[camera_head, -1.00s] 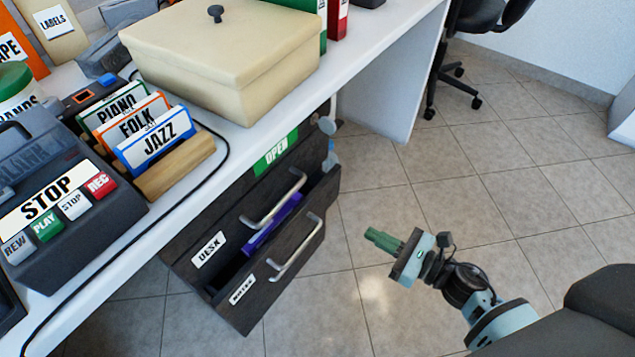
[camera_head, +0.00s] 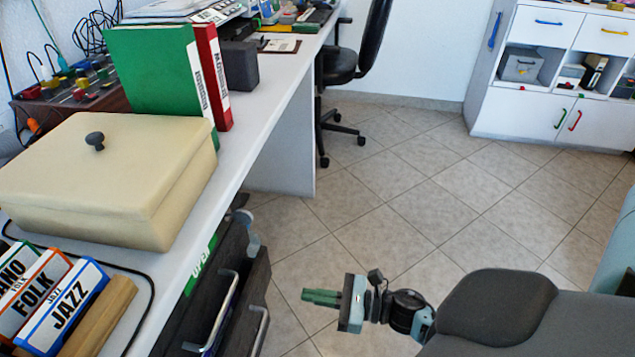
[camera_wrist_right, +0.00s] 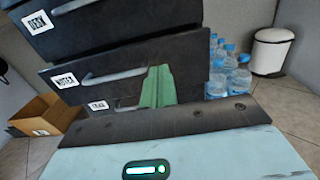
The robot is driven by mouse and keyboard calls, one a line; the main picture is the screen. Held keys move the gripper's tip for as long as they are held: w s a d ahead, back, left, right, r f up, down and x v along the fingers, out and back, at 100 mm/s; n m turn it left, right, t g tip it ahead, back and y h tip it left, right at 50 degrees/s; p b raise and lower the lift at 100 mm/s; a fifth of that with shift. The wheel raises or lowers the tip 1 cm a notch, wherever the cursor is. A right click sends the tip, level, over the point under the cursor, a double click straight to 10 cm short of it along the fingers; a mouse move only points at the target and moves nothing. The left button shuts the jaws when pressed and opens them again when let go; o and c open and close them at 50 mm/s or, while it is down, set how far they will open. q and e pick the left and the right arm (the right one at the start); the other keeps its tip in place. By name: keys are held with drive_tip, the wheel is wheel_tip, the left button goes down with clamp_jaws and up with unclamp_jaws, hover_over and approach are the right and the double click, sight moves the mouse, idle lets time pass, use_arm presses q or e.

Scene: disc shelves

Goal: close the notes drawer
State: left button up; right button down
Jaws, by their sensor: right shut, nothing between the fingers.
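The notes drawer (camera_head: 256,292) is the dark front nearest my right gripper in the head view, cut off by the bottom edge. It stands out from the desk drawer (camera_head: 196,318) behind it, with an open gap between. In the right wrist view the notes drawer (camera_wrist_right: 72,92) carries a NOTES label and a metal bar handle (camera_wrist_right: 112,76). My right gripper (camera_head: 304,296) is shut and empty, to the right of the notes drawer and apart from it. Its green fingers (camera_wrist_right: 158,88) overlap the right part of that front in the wrist view. My left gripper is out of view.
The white desk (camera_head: 262,125) runs above the drawers, with a cream box (camera_head: 110,185) near its edge. Water bottles (camera_wrist_right: 222,70), a white bin (camera_wrist_right: 272,50) and a cardboard box (camera_wrist_right: 45,113) stand on the floor. Tiled floor right of the drawers is clear.

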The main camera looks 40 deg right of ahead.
sight(254, 284)
drive_tip(key=x, duration=1)
drive_tip(key=shift+w+a+b, duration=0.2)
drive_tip(key=shift+b, duration=0.15)
drive_tip(key=b+x, duration=0.1)
drive_tip(key=x, duration=0.3)
drive_tip(key=shift+w+a+f+b, duration=0.1)
drive_tip(key=shift+w+b, duration=0.05)
drive_tip(key=shift+b, duration=0.15)
drive_tip(key=shift+w+r, duration=0.1)
drive_tip(key=shift+r, duration=0.2)
